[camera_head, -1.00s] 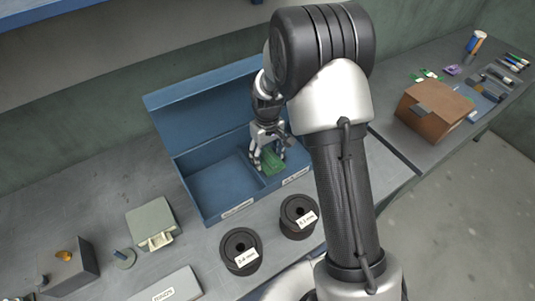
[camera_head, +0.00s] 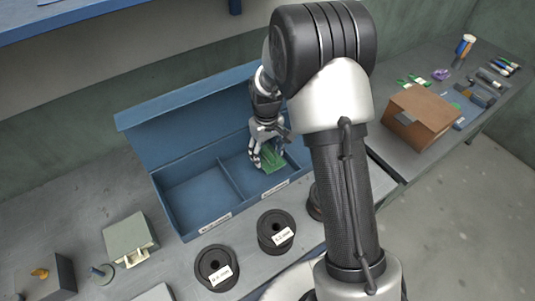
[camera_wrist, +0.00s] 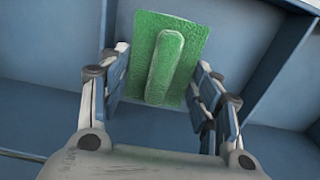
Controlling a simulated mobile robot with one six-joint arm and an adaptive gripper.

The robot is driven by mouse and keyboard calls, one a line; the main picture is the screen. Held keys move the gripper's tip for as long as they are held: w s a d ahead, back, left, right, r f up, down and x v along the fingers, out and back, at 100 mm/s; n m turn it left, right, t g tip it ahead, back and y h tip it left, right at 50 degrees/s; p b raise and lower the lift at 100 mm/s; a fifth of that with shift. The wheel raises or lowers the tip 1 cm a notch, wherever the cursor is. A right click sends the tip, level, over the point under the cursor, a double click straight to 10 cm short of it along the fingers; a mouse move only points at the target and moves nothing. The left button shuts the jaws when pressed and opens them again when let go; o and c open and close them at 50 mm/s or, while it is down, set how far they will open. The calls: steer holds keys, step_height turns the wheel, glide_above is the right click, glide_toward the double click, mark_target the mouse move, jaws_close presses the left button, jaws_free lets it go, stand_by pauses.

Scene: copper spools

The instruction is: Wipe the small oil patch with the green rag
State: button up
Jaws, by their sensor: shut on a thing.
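The green rag (camera_head: 271,158) is at the right compartment of the open blue box (camera_head: 190,187). In the wrist view the rag (camera_wrist: 192,60) is a flat green square with a raised ridge along its middle. My gripper (camera_head: 267,150) points down into that compartment and is shut on the rag. In the wrist view its fingers (camera_wrist: 163,88) stand on either side of the rag. Whether the rag touches the box floor I cannot tell. I see no oil patch in either view; my arm hides part of the bench.
Two labelled black spools (camera_head: 276,231) (camera_head: 216,267) stand in front of the box; a third is partly behind my arm. A grey-green case (camera_head: 130,238) stands left. A brown box (camera_head: 418,116) and small tools are on the right bench. The box's divider and walls flank my gripper.

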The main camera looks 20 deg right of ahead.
steer(key=shift+s+a+r+p, duration=0.1)
steer(key=shift+r+p, duration=0.2)
steer(key=shift+r, duration=0.25)
steer(key=shift+r+p, duration=0.55)
steer(key=shift+r, duration=0.15)
steer(key=shift+r+p, duration=1)
steer(key=shift+r, duration=0.45)
